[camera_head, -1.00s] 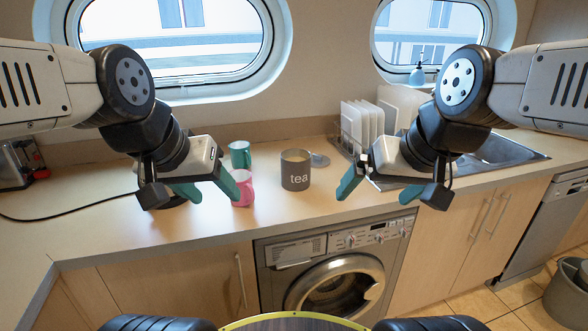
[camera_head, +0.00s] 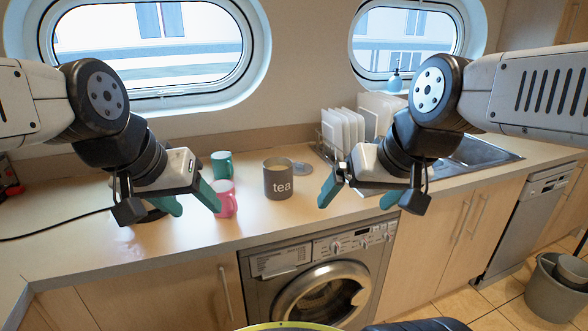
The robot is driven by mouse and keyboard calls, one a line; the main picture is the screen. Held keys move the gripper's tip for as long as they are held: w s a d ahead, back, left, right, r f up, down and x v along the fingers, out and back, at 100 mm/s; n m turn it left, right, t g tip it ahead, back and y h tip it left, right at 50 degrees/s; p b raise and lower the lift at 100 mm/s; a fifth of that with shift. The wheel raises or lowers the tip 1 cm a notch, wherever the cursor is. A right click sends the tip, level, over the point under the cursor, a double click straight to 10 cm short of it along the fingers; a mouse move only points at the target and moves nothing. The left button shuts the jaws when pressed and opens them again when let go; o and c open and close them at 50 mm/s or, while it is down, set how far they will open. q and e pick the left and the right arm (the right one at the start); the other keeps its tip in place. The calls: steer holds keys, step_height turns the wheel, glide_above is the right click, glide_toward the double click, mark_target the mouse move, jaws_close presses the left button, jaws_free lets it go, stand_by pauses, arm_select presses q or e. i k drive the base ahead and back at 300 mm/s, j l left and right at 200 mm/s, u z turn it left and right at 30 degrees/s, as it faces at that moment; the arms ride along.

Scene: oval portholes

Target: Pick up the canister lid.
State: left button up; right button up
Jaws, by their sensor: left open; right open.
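The canister lid (camera_head: 301,167) is a small grey disc lying on the counter, just behind and to the right of the grey canister marked "tea" (camera_head: 278,184). The canister stands upright with its top open. My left gripper (camera_head: 192,203) is open and empty above the counter, left of the canister and in front of the mugs. My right gripper (camera_head: 358,196) is open and empty near the counter's front edge, to the right of the canister and lid. Neither gripper touches the lid.
A pink mug (camera_head: 226,199) and a green mug (camera_head: 222,164) stand left of the canister. A rack with white plates (camera_head: 343,131) stands right of the lid, beside the sink (camera_head: 484,158). A washing machine (camera_head: 323,284) is below the counter. A black cable crosses the left counter.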

mark_target(300, 168)
steer(key=i+l, duration=0.3)
steer(key=l, duration=0.15)
steer(key=i+l, duration=0.3)
steer(key=l, duration=0.15)
steer(key=i+l+u, duration=0.1)
steer(key=u, duration=0.35)
steer(key=l+u, duration=0.4)
steer(key=i+l+u, duration=0.1)
steer(key=u, duration=0.65)
